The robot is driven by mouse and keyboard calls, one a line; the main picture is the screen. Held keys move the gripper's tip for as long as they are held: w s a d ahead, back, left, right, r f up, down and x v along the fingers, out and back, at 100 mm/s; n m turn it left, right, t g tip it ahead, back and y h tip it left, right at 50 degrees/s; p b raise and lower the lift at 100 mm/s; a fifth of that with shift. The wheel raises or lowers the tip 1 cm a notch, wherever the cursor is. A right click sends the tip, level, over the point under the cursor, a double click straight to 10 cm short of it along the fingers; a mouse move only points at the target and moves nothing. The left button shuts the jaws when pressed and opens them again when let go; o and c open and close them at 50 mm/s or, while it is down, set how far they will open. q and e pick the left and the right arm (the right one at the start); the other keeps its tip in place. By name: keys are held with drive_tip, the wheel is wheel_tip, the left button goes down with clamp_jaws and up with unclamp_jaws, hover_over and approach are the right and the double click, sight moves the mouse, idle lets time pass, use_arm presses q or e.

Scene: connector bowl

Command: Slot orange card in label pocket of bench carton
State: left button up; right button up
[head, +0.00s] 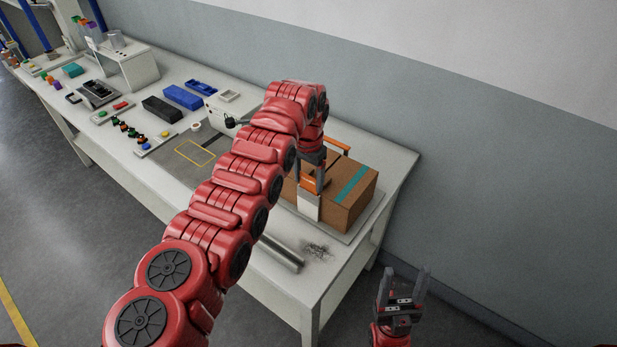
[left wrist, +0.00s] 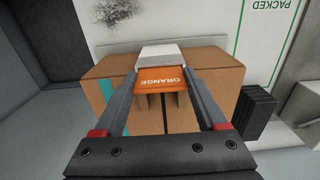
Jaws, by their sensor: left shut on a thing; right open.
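The brown bench carton (head: 345,205), with a teal stripe, sits near the right end of the bench. A whitish label pocket (head: 308,207) is on its near side; it also shows in the left wrist view (left wrist: 160,54). My left gripper (head: 311,180) is shut on the orange card (left wrist: 160,79), whose ORANGE lettering appears upside down. In the head view the card (head: 308,186) is directly above the pocket. Its far edge meets the pocket in the left wrist view; I cannot tell how deep it sits. My right gripper (head: 405,285) is open and empty, off the bench's right side.
The bench (head: 330,265) has a dark scuffed patch in front of the carton. Blue bins (head: 183,97), a black box (head: 161,109) and small coloured parts lie to the left. An orange bar shows behind my left wrist. A black block (left wrist: 255,112) is beside the carton.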

use_arm(q)
drive_tip(key=shift+f+b, duration=0.3)
drive_tip(key=shift+f, duration=0.35)
drive_tip(key=o, duration=1.2)
drive_tip(key=shift+o, duration=0.2)
drive_tip(key=shift+r, duration=0.3)
wheel_tip(320, 180, up, 8)
drive_tip(key=shift+d+f+b, duration=0.1)
drive_tip(key=shift+f+b, duration=0.05)
drive_tip(key=shift+b, duration=0.9)
wheel_tip(320, 180, up, 9)
drive_tip(key=p, duration=0.8)
